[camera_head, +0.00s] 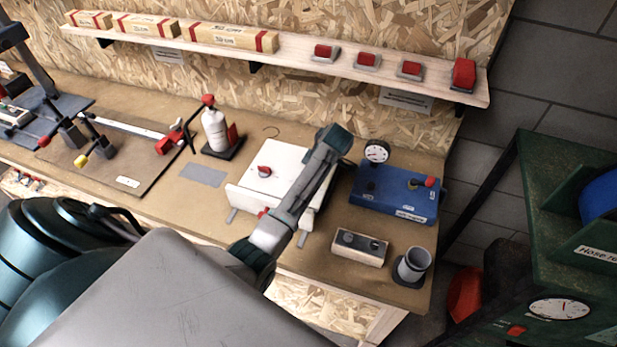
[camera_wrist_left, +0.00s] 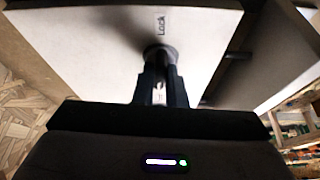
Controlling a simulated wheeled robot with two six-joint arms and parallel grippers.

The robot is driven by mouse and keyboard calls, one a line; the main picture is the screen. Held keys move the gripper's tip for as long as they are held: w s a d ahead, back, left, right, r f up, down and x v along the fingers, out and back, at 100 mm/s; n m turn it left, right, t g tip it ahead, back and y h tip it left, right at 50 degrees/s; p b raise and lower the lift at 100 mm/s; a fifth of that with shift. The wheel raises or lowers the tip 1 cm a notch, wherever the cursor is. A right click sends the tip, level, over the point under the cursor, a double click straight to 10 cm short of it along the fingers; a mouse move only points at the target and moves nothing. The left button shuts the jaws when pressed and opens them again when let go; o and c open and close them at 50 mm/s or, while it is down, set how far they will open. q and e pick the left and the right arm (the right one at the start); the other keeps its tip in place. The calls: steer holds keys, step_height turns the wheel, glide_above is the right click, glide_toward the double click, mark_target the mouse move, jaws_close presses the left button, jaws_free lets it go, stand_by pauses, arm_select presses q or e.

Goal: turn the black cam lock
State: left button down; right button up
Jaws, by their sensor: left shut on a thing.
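The black cam lock (camera_wrist_left: 157,50) shows in the left wrist view as a dark round piece on a pale panel (camera_wrist_left: 85,45), beside the printed word "Lock". My left gripper (camera_wrist_left: 160,76) is at the lock, its two dark fingers shut on it. The fingers hide part of the lock, so how far it is turned cannot be told. In the head view, a white box (camera_head: 283,160) with a red knob on top stands on the bench. One of my arm links crosses in front of its right side. The lock and fingertips cannot be made out there. My right gripper is not in view.
Right of the white box on the bench (camera_head: 310,258) are a blue box (camera_head: 397,193) with a gauge, a small beige block (camera_head: 360,248) and a grey cup (camera_head: 412,264). A red-capped bottle (camera_head: 215,130) stands to the left. A shelf (camera_head: 345,70) runs behind.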

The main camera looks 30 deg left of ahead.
arm_select(q)
steer(key=shift+w+r, duration=0.1)
steer(key=shift+r, duration=0.05)
stand_by(0.3)
steer(key=c, duration=1.5)
jaws_free()
